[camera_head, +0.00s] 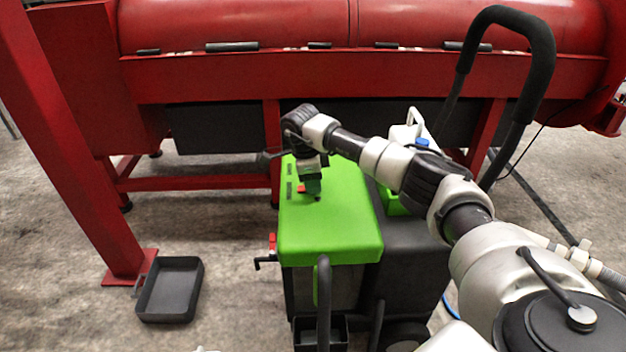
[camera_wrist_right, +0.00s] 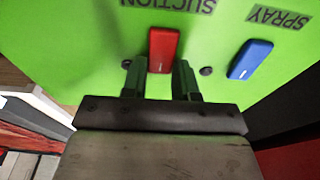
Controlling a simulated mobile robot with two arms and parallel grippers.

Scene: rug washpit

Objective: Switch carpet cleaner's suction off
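The carpet cleaner (camera_head: 335,225) has a bright green top and a dark grey body. Its red suction switch (camera_wrist_right: 163,50) sits beside the upside-down SUCTION label on the green panel. It also shows small in the head view, left of the gripper (camera_head: 301,188). My right gripper (camera_head: 313,192) points down over the panel. In the wrist view its two dark green fingers (camera_wrist_right: 159,76) are apart and empty, on either side of the near end of the red switch. I cannot tell whether they touch the panel, or which way the switch is tipped. My left gripper is out of view.
A blue switch (camera_wrist_right: 250,59) by the SPRAY label (camera_wrist_right: 280,18) is right of the red one. The cleaner's black handle (camera_head: 535,60) rises at the right. A red machine (camera_head: 350,75) stands behind. A dark tray (camera_head: 170,290) lies on the floor at left.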

